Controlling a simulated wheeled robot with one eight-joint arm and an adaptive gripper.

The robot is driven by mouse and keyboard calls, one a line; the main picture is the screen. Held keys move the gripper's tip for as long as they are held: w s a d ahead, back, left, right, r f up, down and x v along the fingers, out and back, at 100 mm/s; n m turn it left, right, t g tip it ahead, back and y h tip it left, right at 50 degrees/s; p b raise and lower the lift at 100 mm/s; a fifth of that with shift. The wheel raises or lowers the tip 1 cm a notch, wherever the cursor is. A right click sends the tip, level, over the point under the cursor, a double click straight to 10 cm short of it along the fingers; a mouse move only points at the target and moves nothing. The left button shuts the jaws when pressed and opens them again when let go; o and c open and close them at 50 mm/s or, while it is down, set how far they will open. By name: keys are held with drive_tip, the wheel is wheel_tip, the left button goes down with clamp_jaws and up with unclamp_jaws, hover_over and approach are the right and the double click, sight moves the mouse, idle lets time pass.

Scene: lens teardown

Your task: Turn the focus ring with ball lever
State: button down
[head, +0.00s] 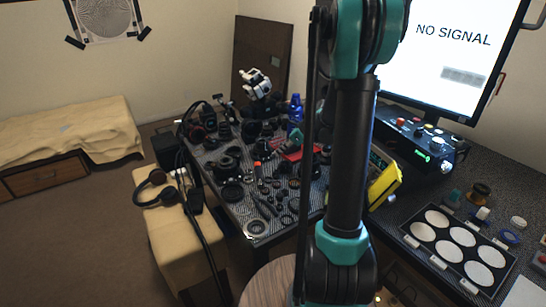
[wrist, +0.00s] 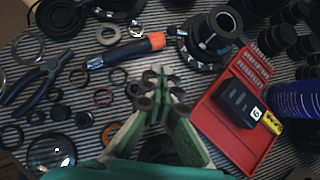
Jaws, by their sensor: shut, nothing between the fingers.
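My gripper (wrist: 158,82) points down over the striped mat in the wrist view, its pale green fingers drawn together with nothing between them. A dark lens barrel with wide rings (wrist: 213,40) stands beyond the fingertips, up and to the right, apart from them.
A red tray (wrist: 213,125) holding a dark box lies right of my gripper, with a blue bottle (wrist: 297,103) beyond. An orange-ended tool (wrist: 128,49), pliers (wrist: 35,82) and several loose rings lie to the left. A monitor (head: 450,45) stands at the right.

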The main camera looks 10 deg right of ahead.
drive_tip(key=v, duration=0.3)
wheel_tip(320, 180, up, 2)
drive_tip(key=n+h, duration=0.5)
drive_tip(key=n, duration=2.5)
hover_over(255, 153)
drive_tip(key=s+a, duration=0.1)
drive_tip(key=s, duration=0.1)
drive_tip(key=shift+g, duration=0.4)
drive_tip(key=x, duration=0.9)
drive_tip(key=shift+w+a+r, duration=0.1)
drive_tip(key=shift+a, duration=0.1)
drive_tip(key=shift+s+d+f, duration=0.25)
drive_tip(key=shift+s+f, duration=0.05)
drive_tip(key=shift+s, duration=0.25)
drive_tip(key=shift+s+d+f, duration=0.25)
drive_tip(key=shift+s+d, duration=0.05)
drive_tip(key=shift+s, duration=0.25)
drive_tip(key=shift+s+d+f, duration=0.1)
drive_tip(key=shift+s+d, duration=0.2)
drive_tip(key=shift+s, duration=0.3)
drive_tip(key=shift+s+d+f, duration=0.1)
drive_tip(key=shift+s+d, duration=0.25)
drive_tip(key=shift+s, duration=0.1)
